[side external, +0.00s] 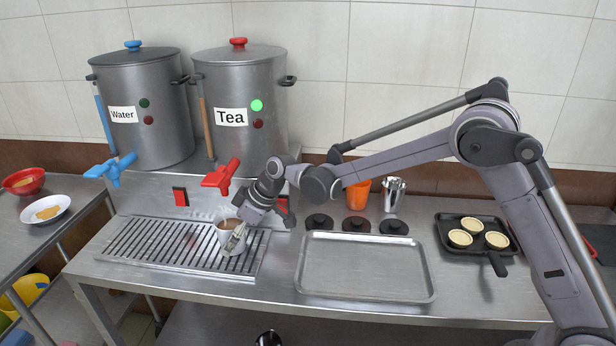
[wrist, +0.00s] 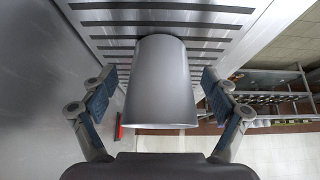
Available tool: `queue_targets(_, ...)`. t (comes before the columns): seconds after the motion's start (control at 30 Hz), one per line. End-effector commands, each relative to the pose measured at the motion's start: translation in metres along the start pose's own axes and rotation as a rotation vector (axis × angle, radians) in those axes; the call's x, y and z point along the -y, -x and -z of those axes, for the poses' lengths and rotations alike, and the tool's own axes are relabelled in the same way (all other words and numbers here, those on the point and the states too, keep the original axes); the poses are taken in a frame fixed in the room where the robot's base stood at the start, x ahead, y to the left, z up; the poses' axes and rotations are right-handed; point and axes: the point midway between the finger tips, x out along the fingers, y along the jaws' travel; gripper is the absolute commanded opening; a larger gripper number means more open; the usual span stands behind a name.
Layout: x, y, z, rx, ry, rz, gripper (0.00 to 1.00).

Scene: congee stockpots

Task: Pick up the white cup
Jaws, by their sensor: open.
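The white cup (side external: 226,240) stands upright on the slatted drip grate, below the red tap of the Tea pot, with brown liquid at its top in the side external view. My gripper (side external: 236,238) is right at the cup, on its right and near side, and hides part of it. In the wrist view the cup (wrist: 162,85) looks grey and fills the middle between the two fingers. My gripper (wrist: 161,100) is open, with one finger on each side of the cup and a visible gap to each.
The Tea pot (side external: 240,100) and Water pot (side external: 142,110) stand behind the drip grate (side external: 150,250), with the red tap (side external: 221,178) above the cup. An empty metal tray (side external: 365,267) lies to the right.

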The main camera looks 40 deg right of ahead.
Motion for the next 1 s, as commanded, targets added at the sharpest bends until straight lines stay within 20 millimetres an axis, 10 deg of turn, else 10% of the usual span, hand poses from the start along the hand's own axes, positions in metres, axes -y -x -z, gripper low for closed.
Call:
queue_targets(0.37, 0.0004, -0.0122, -0.0004, 0.000, 0.000, -0.001, 0.87)
queue_targets(0.63, 0.0005, -0.0119, -0.0003, 0.000, 0.000, 0.000, 0.19)
queue_targets(1.0, 0.0005, -0.0095, 0.0014, -0.001, 0.000, 0.000, 0.12)
